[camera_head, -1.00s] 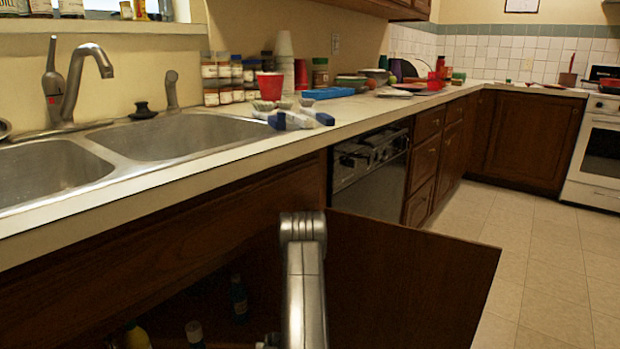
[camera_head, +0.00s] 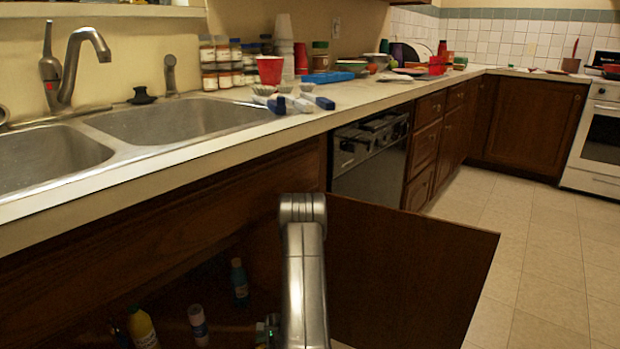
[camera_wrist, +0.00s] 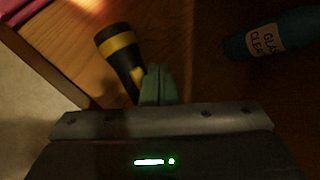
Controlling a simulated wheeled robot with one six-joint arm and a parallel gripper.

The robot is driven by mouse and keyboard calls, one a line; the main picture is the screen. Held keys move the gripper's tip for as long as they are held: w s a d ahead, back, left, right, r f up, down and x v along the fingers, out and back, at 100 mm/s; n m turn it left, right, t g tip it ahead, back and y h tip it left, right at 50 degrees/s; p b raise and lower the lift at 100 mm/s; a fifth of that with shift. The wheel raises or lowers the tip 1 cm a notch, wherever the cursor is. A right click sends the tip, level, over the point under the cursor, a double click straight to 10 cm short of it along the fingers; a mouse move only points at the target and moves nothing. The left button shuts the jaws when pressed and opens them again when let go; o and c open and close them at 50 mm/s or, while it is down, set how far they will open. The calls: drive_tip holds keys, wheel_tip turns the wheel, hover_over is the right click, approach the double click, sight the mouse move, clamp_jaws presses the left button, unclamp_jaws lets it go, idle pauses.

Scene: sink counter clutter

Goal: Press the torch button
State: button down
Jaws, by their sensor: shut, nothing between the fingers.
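The torch (camera_wrist: 118,48), black with yellow bands, lies on the wooden cabinet floor in the wrist view, left of centre. My gripper (camera_wrist: 158,72) is shut and empty, its greenish fingers together just right of the torch's lower part. A yellow patch on the torch shows right beside the fingers, and part of the torch is hidden behind them. I cannot tell whether the fingers touch it. I cannot make out the button clearly. In the head view the torch cannot be picked out, and my arm hides most of the gripper.
A glass cleaner bottle (camera_wrist: 272,36) lies at the upper right of the wrist view. In the head view, a yellow bottle (camera_head: 142,328), a white-capped bottle (camera_head: 198,324) and a blue-green bottle (camera_head: 239,283) stand in the cabinet. The open cabinet door (camera_head: 410,270) is right of my arm.

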sight(263, 346)
drive_tip(key=shift+r+p, duration=1.45)
drive_tip(key=shift+r, duration=1.5)
